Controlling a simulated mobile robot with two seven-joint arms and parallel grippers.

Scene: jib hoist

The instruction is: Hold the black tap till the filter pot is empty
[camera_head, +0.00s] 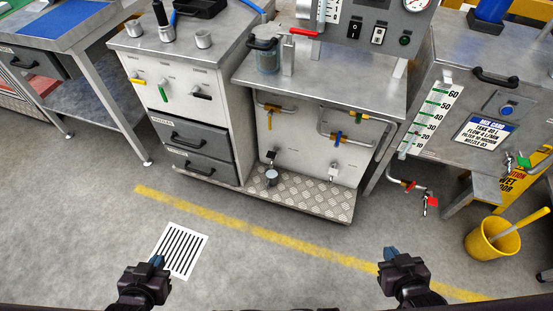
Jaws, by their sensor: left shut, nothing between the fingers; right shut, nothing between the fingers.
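A black tap handle (201,96) sits on the pale front of the left cabinet, to the right of a yellow one (138,82) and a green one (162,92). A clear pot with a black top (266,60), perhaps the filter pot, stands on the steel bench; its level is too small to tell. My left gripper (156,261) is shut and empty at the lower left, over a striped floor mark. My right gripper (390,254) is shut and empty at the lower right, over the floor. Both are well apart from the tap and the pot.
Grey drawers (190,140) lie below the taps. A checker-plate step (310,200) juts out under the bench. A tank (490,105) with a level scale stands at right, a yellow bucket (490,237) on the floor below.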

